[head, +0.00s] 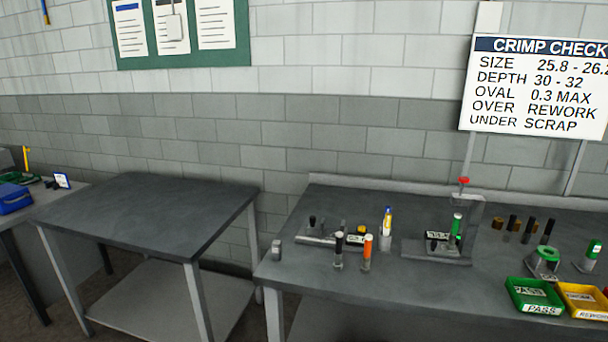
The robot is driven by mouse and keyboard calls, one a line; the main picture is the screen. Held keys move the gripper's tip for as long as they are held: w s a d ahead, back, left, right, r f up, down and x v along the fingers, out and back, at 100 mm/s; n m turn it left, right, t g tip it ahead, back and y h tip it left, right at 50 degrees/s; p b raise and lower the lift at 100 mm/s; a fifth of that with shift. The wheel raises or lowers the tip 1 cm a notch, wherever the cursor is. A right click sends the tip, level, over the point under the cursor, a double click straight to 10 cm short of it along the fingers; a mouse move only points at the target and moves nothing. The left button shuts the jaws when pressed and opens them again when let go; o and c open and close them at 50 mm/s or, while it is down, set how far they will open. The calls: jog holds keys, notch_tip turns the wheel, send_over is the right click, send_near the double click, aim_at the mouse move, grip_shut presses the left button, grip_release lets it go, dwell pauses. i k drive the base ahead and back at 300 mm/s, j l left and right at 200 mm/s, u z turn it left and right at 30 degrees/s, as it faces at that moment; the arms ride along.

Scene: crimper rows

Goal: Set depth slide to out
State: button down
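A low flat fixture (318,240) with a small black knob (312,220) and a yellow-marked part lies near the left end of the right workbench (400,285). To its right stands a grey gauge stand (436,248) with a red top knob (463,181), a small dark display (437,236) and a green cylinder (457,225). I cannot tell for sure which of these carries the depth slide, and its position is too small to read. My gripper is not in view.
A black-capped cylinder (338,252), an orange cylinder (368,250) and a white-yellow one (387,222) stand around the low fixture. A green PASS tray (515,299) and yellow REWORK tray (568,308) lie front right. The dark left table (140,205) is bare.

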aim_at(437, 248)
jog(key=i+z, duration=0.25)
jog(key=i, duration=0.4)
jog(key=i+z, duration=0.3)
jog(key=i, duration=0.3)
jog(key=k+l, duration=0.2)
jog(key=l, duration=0.15)
jog(key=k+l, duration=0.45)
jog(key=l, duration=0.25)
